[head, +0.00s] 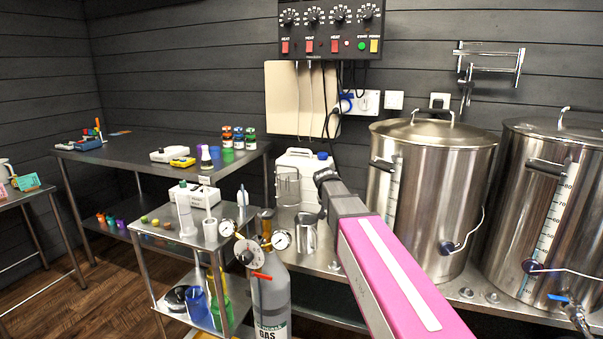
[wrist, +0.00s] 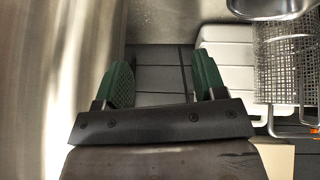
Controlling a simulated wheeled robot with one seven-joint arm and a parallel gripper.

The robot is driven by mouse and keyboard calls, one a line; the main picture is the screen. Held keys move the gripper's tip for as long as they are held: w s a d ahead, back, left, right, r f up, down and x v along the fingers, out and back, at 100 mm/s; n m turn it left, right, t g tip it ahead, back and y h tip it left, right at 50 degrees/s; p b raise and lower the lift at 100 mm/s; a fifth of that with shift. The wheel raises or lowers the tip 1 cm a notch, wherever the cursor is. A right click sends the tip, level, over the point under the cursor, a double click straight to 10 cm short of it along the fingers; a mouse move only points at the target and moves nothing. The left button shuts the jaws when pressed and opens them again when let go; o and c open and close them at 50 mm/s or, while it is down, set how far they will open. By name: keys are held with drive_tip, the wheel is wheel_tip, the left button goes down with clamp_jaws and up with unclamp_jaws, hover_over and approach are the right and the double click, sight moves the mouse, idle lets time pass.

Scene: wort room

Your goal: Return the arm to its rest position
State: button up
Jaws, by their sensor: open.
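My gripper (wrist: 163,80) shows in the wrist view with its two green fingertips wide apart and nothing between them. Behind the gap is a dark planked surface. In the head view my pink arm reaches up from the bottom right, and its dark end is just left of the near steel kettle (head: 430,200), in front of the wall. The fingers cannot be made out there. A white jerrycan (head: 303,165) with a blue cap stands just left of the arm's end; it also shows in the wrist view (wrist: 228,65) to the right of the fingers.
A mesh basket (wrist: 288,65) is at the right of the wrist view. A second kettle (head: 555,210) stands at far right. A gas cylinder (head: 270,300) with gauges and a loaded steel trolley (head: 165,238) stand at lower left. A control box (head: 330,30) hangs above.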

drive_tip(key=s+d+f+n+g+y, duration=0.1)
drive_tip(key=s+d+f+g, duration=0.2)
drive_tip(key=s+f, duration=0.7)
drive_tip(key=s+d+f+n+g+y, duration=0.1)
drive_tip(key=s+d+f+g+y, duration=0.1)
drive_tip(key=s+f, duration=0.8)
drive_tip(key=s+d, duration=0.1)
drive_tip(key=s, duration=0.7)
drive_tip(key=shift+f+n+g, duration=0.4)
drive_tip(key=shift+d, duration=0.1)
